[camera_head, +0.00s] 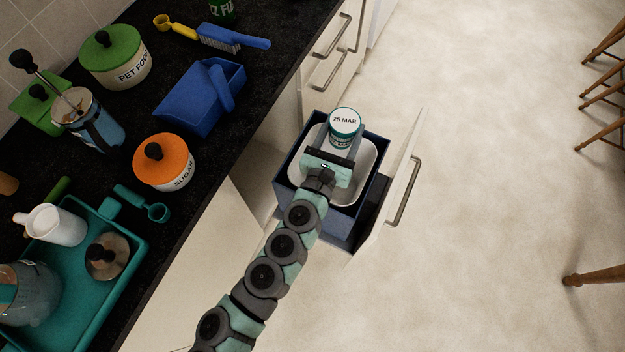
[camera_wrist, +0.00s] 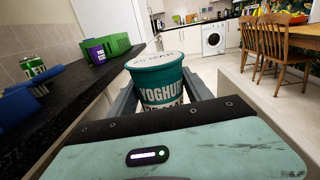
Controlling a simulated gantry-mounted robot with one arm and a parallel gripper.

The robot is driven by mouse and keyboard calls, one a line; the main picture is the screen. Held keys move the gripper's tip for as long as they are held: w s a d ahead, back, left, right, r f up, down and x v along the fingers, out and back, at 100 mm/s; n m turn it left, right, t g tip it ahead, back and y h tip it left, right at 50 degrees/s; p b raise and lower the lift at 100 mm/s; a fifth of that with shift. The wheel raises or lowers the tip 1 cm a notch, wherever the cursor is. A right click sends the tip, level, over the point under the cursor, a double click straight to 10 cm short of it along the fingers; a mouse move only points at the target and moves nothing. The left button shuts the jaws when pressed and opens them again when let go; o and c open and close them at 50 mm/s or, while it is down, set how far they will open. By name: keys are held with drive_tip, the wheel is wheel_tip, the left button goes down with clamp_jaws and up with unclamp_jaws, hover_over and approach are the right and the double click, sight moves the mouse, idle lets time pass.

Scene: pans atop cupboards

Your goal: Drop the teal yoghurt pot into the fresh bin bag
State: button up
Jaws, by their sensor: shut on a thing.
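The gripper and pot are above the pulled-out bin drawer. The white bin bag (camera_head: 364,168) lines a dark blue bin (camera_head: 372,198) in that drawer, below my gripper. My gripper and the pot hide part of the bag's opening. The pot's height above the bag is hard to tell.
The drawer front (camera_head: 405,170) with its handle stands right of the bin. The black worktop (camera_head: 222,142) on the left holds a blue dustpan (camera_head: 192,105), an orange sugar tin (camera_head: 160,172) and a teal tray (camera_head: 112,262). The floor at right is clear, with wooden chairs at the far right.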

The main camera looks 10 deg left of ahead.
drive_tip(key=f+h, duration=0.1)
drive_tip(key=w+f+m+h, duration=0.1)
drive_tip(key=f+g+h, duration=0.1)
drive_tip(key=shift+w+f+m+b, duration=0.3)
drive_tip(key=shift+f+m+b, duration=0.05)
drive_tip(key=shift+m+b, duration=0.05)
drive_tip(key=shift+d+f+m+g+h, duration=0.15)
drive_tip(key=shift+f+m+g+h, duration=0.2)
drive_tip(key=shift+f+h, duration=0.4)
drive_tip(key=shift+s+d+f+b, duration=0.1)
drive_tip(key=shift+f+b, duration=0.7)
drive_tip(key=shift+f, duration=2.15)
drive_tip(key=o, duration=1.6)
drive_tip(key=shift+o, duration=0.2)
drive_tip(key=b+v, duration=0.1)
drive_tip(key=v, duration=1)
